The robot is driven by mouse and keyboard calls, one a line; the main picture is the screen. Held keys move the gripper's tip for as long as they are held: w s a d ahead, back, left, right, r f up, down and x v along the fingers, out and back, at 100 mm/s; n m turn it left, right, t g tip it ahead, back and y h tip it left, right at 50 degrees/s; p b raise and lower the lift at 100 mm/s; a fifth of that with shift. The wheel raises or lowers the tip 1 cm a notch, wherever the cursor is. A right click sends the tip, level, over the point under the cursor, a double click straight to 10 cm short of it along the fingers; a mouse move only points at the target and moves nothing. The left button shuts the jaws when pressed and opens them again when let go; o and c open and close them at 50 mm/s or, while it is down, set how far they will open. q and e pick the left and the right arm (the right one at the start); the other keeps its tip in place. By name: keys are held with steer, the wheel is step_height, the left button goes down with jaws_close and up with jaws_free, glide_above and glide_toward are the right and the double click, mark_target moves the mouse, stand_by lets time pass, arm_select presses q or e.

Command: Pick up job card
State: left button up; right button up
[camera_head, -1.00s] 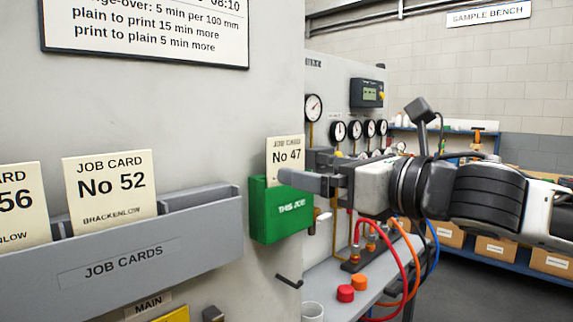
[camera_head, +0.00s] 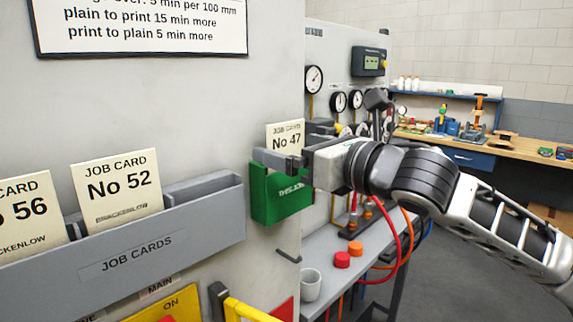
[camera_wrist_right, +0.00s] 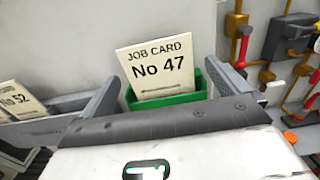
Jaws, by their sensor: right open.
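Job card No 47 (camera_head: 285,135) stands upright in the green holder (camera_head: 277,196) on the grey panel. In the right wrist view the card (camera_wrist_right: 156,68) and the green holder (camera_wrist_right: 185,97) lie between the two spread fingers. My right gripper (camera_head: 288,145) is open in front of the card and hides its lower part in the head view; the right wrist view also shows the gripper (camera_wrist_right: 165,95). Job cards No 52 (camera_head: 117,183) and No 56 (camera_head: 28,212) stand in the grey rack (camera_head: 215,205) to the left. My left gripper is not in view.
A bench (camera_head: 335,265) with a white cup (camera_head: 311,284), red and orange knobs and hoses stands right of the panel. Gauges (camera_head: 314,79) line the wall behind my right arm. A yellow handle (camera_head: 250,310) sticks out below the rack.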

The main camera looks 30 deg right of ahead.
steer(key=c, duration=1.3)
steer(key=shift+r, duration=0.15)
